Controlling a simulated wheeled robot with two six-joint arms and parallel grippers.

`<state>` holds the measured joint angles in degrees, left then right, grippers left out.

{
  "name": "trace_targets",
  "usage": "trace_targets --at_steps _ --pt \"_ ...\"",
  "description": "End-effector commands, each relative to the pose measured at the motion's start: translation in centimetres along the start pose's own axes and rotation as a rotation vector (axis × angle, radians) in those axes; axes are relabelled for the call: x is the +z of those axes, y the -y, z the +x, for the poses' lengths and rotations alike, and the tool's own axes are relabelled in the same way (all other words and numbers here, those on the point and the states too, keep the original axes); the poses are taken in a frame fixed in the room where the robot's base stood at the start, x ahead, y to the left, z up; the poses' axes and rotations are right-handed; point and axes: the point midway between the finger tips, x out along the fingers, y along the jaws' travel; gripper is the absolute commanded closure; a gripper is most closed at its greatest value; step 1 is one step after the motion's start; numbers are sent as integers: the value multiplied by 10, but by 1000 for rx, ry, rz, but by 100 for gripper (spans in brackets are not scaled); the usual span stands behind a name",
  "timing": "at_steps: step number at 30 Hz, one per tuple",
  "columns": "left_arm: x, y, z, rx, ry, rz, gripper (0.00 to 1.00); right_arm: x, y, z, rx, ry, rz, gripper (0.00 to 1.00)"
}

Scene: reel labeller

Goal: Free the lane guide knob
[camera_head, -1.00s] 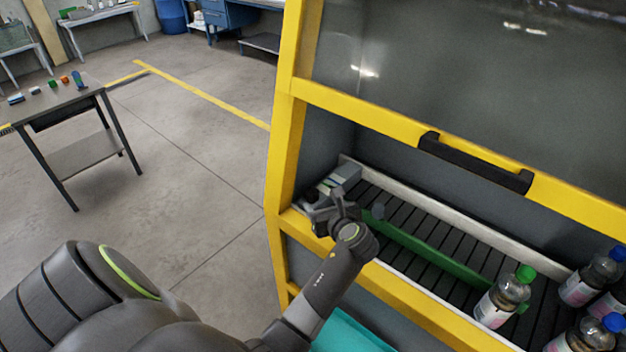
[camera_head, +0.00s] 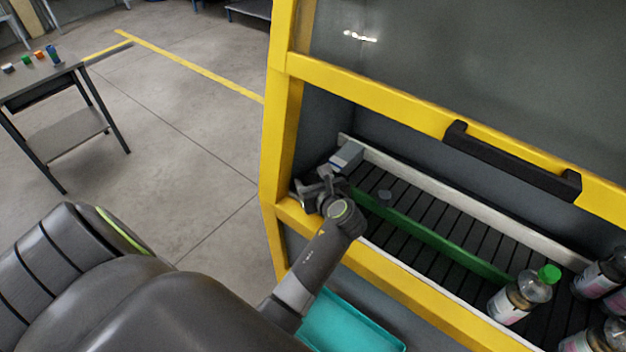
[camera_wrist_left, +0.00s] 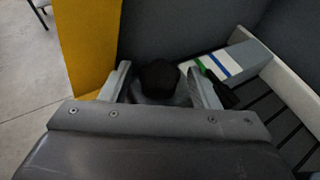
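A black round knob (camera_wrist_left: 158,75) shows in the left wrist view between the two fingers of my left gripper (camera_wrist_left: 160,88), with gaps at its sides. I cannot tell what it is fixed to; its lower part is hidden. In the head view my left gripper (camera_head: 322,190) is at the left end of the conveyor, beside the yellow frame post, and hides this knob. My right gripper is not in view.
A grey block (camera_head: 348,156) sits at the conveyor's far left end; its striped face shows in the wrist view (camera_wrist_left: 228,66). The yellow frame (camera_head: 283,130) stands close to my left arm. Several bottles (camera_head: 522,294) stand at the right. A teal tray (camera_head: 350,330) is below.

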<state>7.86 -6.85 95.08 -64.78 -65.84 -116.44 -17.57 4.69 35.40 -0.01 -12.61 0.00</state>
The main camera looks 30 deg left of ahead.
Motion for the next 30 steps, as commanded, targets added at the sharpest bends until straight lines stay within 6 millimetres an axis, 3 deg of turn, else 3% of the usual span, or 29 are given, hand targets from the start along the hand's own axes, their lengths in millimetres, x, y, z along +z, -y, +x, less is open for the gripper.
trace_targets --at_steps 1,9,20,30 --pt "0 0 0 0 0 0 51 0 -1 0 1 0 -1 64" --pt "0 0 0 0 0 0 83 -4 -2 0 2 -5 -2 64" --pt "1 2 0 72 0 -29 83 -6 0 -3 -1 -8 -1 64" --pt "3 7 1 320 3 -130 83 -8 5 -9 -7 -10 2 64"
